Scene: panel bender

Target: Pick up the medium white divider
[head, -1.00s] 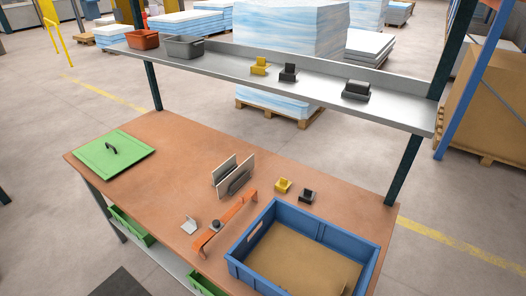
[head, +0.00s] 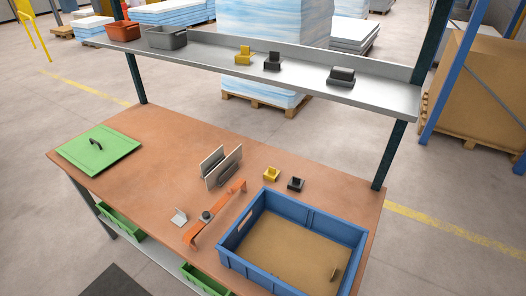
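Two thin white upright panels stand close together near the middle of the brown tabletop, one panel (head: 211,160) on the left and one (head: 233,159) on the right. Dark grey curved parts show at their lower front. I cannot tell from size which panel is the medium divider. No other white divider is clearly visible. Neither of my grippers is in view.
An orange bar tool (head: 232,196) and a small pale bracket (head: 179,218) lie in front of the panels. A yellow block (head: 271,174) and a black block (head: 295,184) sit to the right, behind a blue crate (head: 242,262). A green lid (head: 110,160) lies left.

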